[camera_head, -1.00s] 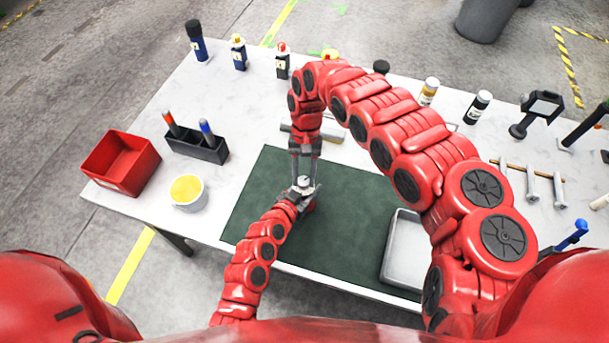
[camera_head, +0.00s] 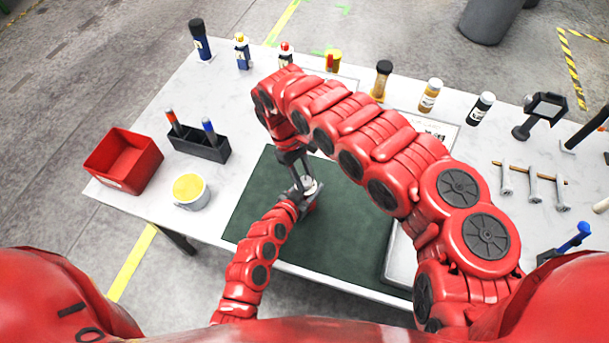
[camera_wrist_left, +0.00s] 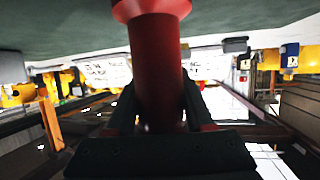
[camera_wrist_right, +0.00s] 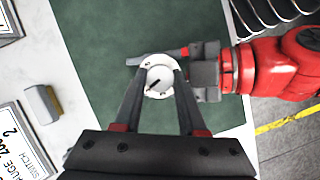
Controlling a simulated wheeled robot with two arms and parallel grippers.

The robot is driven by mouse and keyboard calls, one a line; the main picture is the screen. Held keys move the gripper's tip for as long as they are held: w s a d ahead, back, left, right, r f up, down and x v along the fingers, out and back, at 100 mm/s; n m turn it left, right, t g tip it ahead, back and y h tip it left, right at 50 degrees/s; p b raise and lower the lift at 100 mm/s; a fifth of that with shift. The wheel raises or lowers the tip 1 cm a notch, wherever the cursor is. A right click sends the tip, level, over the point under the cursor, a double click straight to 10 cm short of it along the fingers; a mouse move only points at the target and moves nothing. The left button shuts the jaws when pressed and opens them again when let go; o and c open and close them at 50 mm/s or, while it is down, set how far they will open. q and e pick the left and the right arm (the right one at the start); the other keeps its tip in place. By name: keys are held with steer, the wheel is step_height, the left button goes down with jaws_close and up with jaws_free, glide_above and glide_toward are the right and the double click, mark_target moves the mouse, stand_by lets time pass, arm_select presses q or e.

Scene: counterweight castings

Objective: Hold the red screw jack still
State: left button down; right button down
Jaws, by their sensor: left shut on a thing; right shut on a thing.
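The red screw jack (camera_wrist_left: 155,65) stands upright on the dark green mat (camera_head: 345,215), near its middle. In the head view mostly its pale round top (camera_head: 309,186) shows. In the right wrist view that top (camera_wrist_right: 159,76) is a white disc with a dark mark. My left gripper (camera_head: 295,197) is shut on the jack's red body from the front left; its fingers flank the red column in the left wrist view. My right gripper (camera_head: 302,184) is shut on the top of the jack, one finger on each side, also in the right wrist view (camera_wrist_right: 159,88).
A grey tray (camera_head: 398,262) lies at the mat's right, partly behind my right arm. A red bin (camera_head: 123,160), a pen holder (camera_head: 198,145) and a tub with yellow contents (camera_head: 190,191) stand at left. Bottles line the back edge; tools lie at right.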

steer(key=n+t+h, duration=0.1)
steer(key=n, duration=0.3)
steer(key=shift+s+n, duration=0.1)
steer(key=shift+n, duration=0.2)
steer(key=shift+s+n+t, duration=0.1)
steer(key=shift+n+t, duration=0.55)
steer(key=shift+n, duration=0.75)
steer(key=shift+s+n+t, duration=0.1)
steer(key=shift+n+t, duration=0.55)
steer(key=shift+n, duration=0.75)
steer(key=shift+c, duration=2.3)
jaws_free()
